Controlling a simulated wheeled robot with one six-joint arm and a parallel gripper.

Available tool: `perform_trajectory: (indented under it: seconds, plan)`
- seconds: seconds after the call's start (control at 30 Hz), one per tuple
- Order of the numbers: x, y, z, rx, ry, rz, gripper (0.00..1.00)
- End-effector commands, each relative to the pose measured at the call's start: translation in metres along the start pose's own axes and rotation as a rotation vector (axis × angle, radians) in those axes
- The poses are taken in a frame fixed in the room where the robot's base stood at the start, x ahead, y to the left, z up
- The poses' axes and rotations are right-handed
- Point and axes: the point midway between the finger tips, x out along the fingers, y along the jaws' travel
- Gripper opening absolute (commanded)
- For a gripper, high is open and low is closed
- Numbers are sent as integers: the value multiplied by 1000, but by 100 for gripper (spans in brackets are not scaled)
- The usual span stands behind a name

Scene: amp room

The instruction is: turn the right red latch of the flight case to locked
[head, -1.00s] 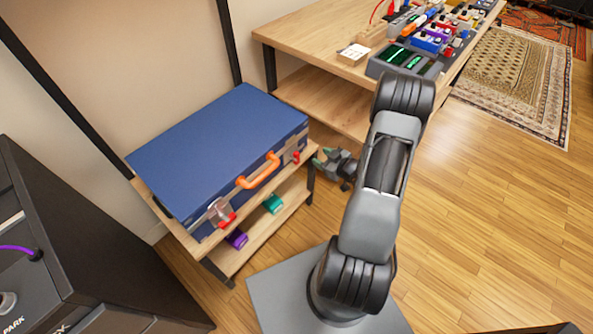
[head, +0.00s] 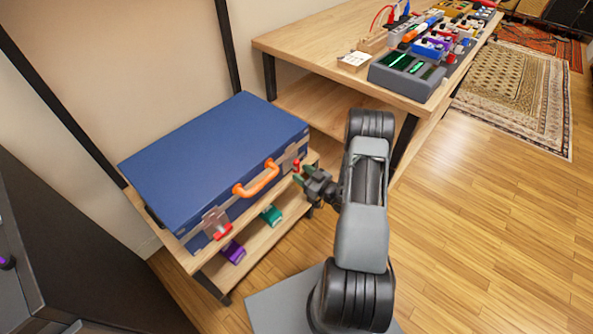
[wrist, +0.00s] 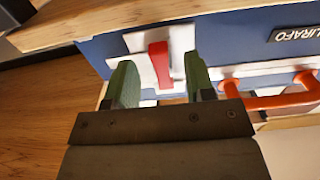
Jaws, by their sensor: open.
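The blue flight case (head: 213,150) lies shut on a wooden shelf. Its right red latch (head: 296,166) is on a pale plate at the right end of the front. In the wrist view this red latch (wrist: 160,65) stands upright in the picture, perpendicular to the case's long edge. My gripper (head: 306,178) is at the right end of the case front. In the wrist view my gripper (wrist: 160,82) is open, with one green finger on each side of the latch. Gaps show on both sides, and I see no contact.
The orange handle (head: 257,178) sits mid-front, close to the gripper in the wrist view. The left red latch (head: 223,231) is at the other end. Teal (head: 271,215) and purple (head: 233,252) objects lie on the lower shelf. A wooden workbench (head: 330,52) stands behind my arm.

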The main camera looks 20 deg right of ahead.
Motion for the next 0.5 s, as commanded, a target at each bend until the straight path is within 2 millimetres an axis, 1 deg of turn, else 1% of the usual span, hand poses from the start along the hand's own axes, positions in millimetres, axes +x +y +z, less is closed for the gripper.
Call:
perform_trajectory:
  seconds: [0.03,0.2,0.33,0.5]
  plan:
    - [8,-1,0,-2,1,-3,49]
    - [25,0,0,-2,1,-2,49]
    - [31,0,0,-1,0,0,49]
    - [34,0,0,0,0,1,49]
